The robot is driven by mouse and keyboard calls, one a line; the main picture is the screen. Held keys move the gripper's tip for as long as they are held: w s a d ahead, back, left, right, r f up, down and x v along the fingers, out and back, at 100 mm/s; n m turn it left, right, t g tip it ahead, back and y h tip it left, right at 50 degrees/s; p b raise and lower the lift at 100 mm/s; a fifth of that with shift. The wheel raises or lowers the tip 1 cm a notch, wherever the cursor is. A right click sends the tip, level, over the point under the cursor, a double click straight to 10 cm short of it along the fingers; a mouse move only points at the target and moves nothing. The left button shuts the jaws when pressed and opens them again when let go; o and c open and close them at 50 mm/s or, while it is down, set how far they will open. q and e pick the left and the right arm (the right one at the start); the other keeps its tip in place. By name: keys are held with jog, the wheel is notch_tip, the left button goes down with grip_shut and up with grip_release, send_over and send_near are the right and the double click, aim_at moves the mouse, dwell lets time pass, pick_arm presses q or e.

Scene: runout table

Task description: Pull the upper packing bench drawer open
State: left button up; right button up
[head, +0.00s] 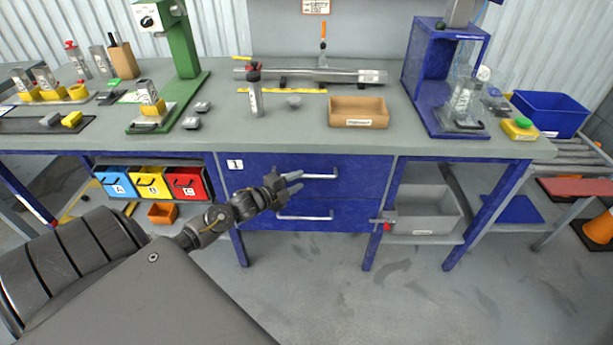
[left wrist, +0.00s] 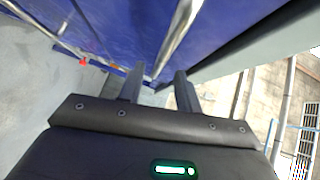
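The upper drawer (head: 345,162) is a blue front under the bench top, flush with the bench and shut. Its silver bar handle (head: 322,176) runs across the front; in the left wrist view a silver bar (left wrist: 178,38) runs down toward the gap between my fingertips. My left gripper (head: 300,181) is at the left part of this handle, with its two fingers apart. In the left wrist view the left gripper (left wrist: 158,82) is also open, with the bar's end at the gap; whether it touches a finger I cannot tell. My right gripper is not in view.
The lower drawer (head: 345,212) has its own bar handle (head: 305,217) just below. A red-tipped clamp (head: 386,225) sticks out at the right post. A grey bin (head: 425,205) stands on the shelf to the right. The bench top (head: 300,135) overhangs above, and floor in front is clear.

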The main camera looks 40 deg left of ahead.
aim_at(304, 177)
pick_arm(q)
jog(key=w, duration=0.4)
jog(key=shift+w+d+f, duration=0.35)
jog(key=shift+w, duration=0.05)
grip_shut()
